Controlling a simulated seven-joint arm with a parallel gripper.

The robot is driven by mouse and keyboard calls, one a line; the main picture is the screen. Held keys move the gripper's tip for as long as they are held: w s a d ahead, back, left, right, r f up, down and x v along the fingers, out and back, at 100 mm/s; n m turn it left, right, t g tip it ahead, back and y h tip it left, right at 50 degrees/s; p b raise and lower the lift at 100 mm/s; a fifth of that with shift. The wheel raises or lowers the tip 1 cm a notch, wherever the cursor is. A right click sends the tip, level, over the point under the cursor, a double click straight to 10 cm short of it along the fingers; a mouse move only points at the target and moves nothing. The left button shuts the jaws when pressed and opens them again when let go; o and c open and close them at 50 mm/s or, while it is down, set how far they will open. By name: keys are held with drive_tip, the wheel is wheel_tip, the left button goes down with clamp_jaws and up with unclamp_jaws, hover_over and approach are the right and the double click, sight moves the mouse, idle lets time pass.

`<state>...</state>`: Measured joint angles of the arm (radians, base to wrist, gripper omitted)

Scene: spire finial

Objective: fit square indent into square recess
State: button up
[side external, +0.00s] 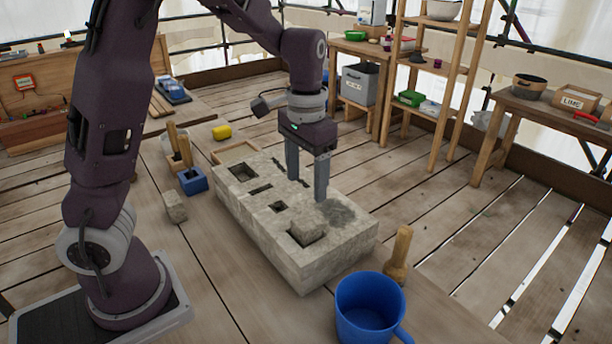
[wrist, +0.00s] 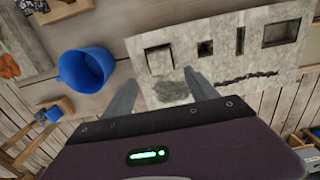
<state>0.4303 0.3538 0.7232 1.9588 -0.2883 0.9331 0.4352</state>
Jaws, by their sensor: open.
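A pale stone slab (side external: 260,215) lies on the wooden planks with several openings in its top. A small square stone piece (side external: 308,230) sits in the opening at its near end, standing a little above the surface; it also shows in the wrist view (wrist: 159,60). A dark gap shows along part of its edge, and I cannot tell how deep it sits. My gripper (side external: 307,187) is open and empty, pointing down over the slab beside the stone piece. In the wrist view my fingers (wrist: 162,83) are spread apart near a dark grey patch (wrist: 172,91).
The slab also has a larger square recess (side external: 243,172), a slot (side external: 261,189) and a small square hole (side external: 279,206). A loose stone block (side external: 175,206) stands left of the slab. A blue mug (side external: 370,312) and a wooden-handled tool (side external: 399,257) stand at the near right.

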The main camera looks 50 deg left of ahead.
drive_tip(key=s+d+r+t, duration=0.2)
drive_tip(key=s+r, duration=0.2)
drive_tip(key=s, duration=0.6)
drive_tip(key=s+d+r+t, duration=0.2)
drive_tip(key=s+r, duration=0.3)
drive_tip(key=s, duration=0.5)
drive_tip(key=shift+d+t, duration=0.3)
drive_tip(key=shift+t, duration=0.5)
